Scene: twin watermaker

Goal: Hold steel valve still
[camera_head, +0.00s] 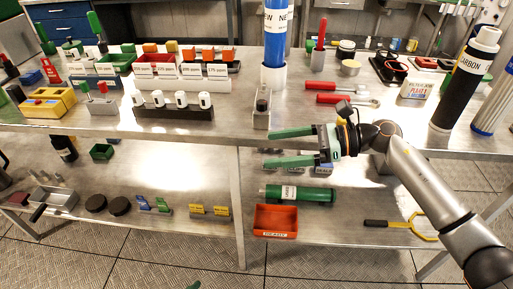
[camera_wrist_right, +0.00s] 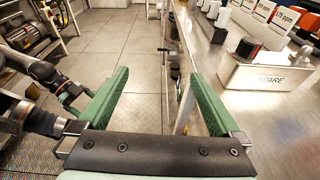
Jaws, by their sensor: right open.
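No thing is clearly marked as the steel valve. A grey metal block with a dark top part (camera_head: 262,108) stands near the bench's front edge, below the blue cylinder; I cannot tell if it is the valve. In the right wrist view a block labelled SPARE (camera_wrist_right: 265,75) with a dark top part stands on the bench, right of the fingers. My right gripper (camera_head: 272,147) is open and empty, its green fingers pointing left just in front of the bench edge. It also shows in the wrist view (camera_wrist_right: 158,73). A small green tip (camera_head: 193,286) at the bottom edge may be my left gripper.
Red-handled tools (camera_head: 338,92) lie on the bench behind my right gripper. A black CARBON cylinder (camera_head: 466,78) stands at right. The floor in front is clear.

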